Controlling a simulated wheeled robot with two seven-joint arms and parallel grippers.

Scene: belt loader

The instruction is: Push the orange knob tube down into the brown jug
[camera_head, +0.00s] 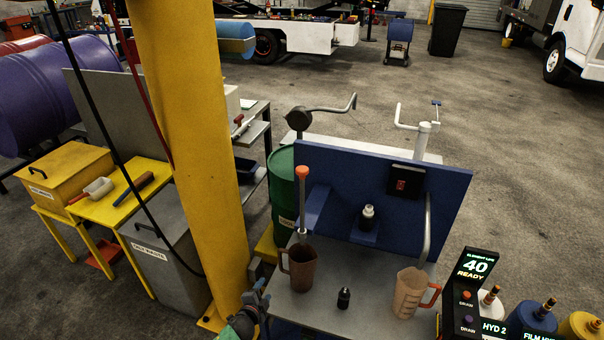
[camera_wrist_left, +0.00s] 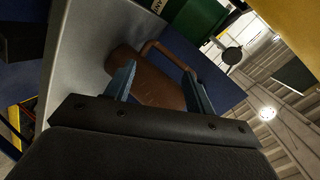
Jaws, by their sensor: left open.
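The orange knob tube (camera_head: 302,201) is a pale upright tube with an orange knob on top. It stands above the brown jug (camera_head: 301,268), and its lower end meets the jug's mouth; how far it reaches inside is hidden. The jug stands on the grey bench top with its handle to the left. My left gripper (camera_head: 262,291) is low and left of the jug. In the left wrist view the open fingers (camera_wrist_left: 160,88) point toward the brown jug (camera_wrist_left: 150,80), with no object seen held between them. My right gripper is not in view.
A blue back panel (camera_head: 365,185) stands behind the grey bench top (camera_head: 320,312). A small black bottle (camera_head: 344,298) and an amber jug (camera_head: 410,293) stand to the right. A yellow post (camera_head: 195,150) rises close on the left. A green drum (camera_head: 284,190) is behind.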

